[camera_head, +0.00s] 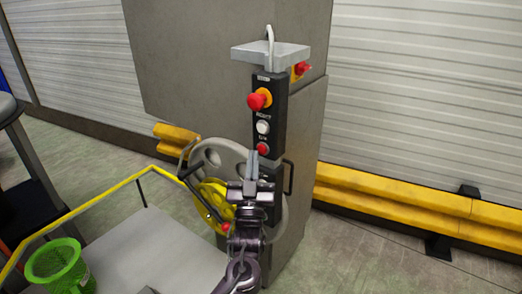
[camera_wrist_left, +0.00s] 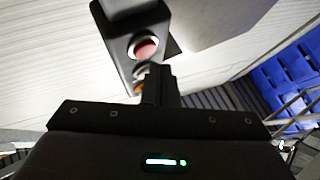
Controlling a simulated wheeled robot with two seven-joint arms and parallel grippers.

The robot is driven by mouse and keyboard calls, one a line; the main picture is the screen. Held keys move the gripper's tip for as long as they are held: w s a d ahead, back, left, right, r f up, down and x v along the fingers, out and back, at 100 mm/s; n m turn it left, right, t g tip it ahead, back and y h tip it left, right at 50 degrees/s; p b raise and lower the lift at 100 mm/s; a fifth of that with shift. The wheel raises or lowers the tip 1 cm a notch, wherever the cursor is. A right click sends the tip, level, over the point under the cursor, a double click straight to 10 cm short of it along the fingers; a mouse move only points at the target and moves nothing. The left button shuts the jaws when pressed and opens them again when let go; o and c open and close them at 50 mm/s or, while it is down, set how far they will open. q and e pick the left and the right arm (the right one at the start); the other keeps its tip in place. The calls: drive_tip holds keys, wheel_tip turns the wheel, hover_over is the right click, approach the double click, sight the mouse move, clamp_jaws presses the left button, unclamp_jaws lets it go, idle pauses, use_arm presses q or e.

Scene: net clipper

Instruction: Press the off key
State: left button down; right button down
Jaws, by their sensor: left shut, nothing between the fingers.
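A tall dark control panel (camera_head: 268,115) carries a red mushroom knob on a yellow base (camera_head: 259,99), a white button (camera_head: 263,127) and, lowest, a red button (camera_head: 263,149). The lowest red button appears to be the off key; its label is too small to read surely. My left gripper (camera_head: 253,158) is shut and empty, its tips beside and slightly below that button. In the left wrist view the red button (camera_wrist_left: 146,47) shows in a pale ring, just beyond my fingertips (camera_wrist_left: 155,70). I cannot tell whether they touch it. The fingers partly hide the panel's other controls. My right gripper is not in view.
A grey handwheel (camera_head: 216,158) and a yellow reel (camera_head: 213,197) stand left of the panel's lower part. A grey cabinet (camera_head: 306,170) is behind. A yellow rail (camera_head: 95,216) and a green basket (camera_head: 60,265) are at the left. The floor at right is clear.

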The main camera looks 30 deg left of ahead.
use_arm(q)
drive_tip(key=shift+w, duration=0.15)
drive_tip(key=shift+w, duration=0.35)
drive_tip(key=shift+w+d+b, duration=0.1)
drive_tip(key=shift+w+b, duration=0.25)
idle(0.7)
drive_tip(key=shift+s, duration=0.15)
drive_tip(key=shift+s+p, duration=0.3)
drive_tip(key=shift+s, duration=0.4)
drive_tip(key=s, duration=0.1)
drive_tip(key=s+p, duration=0.1)
drive_tip(key=s, duration=0.3)
drive_tip(key=shift+a, duration=0.25)
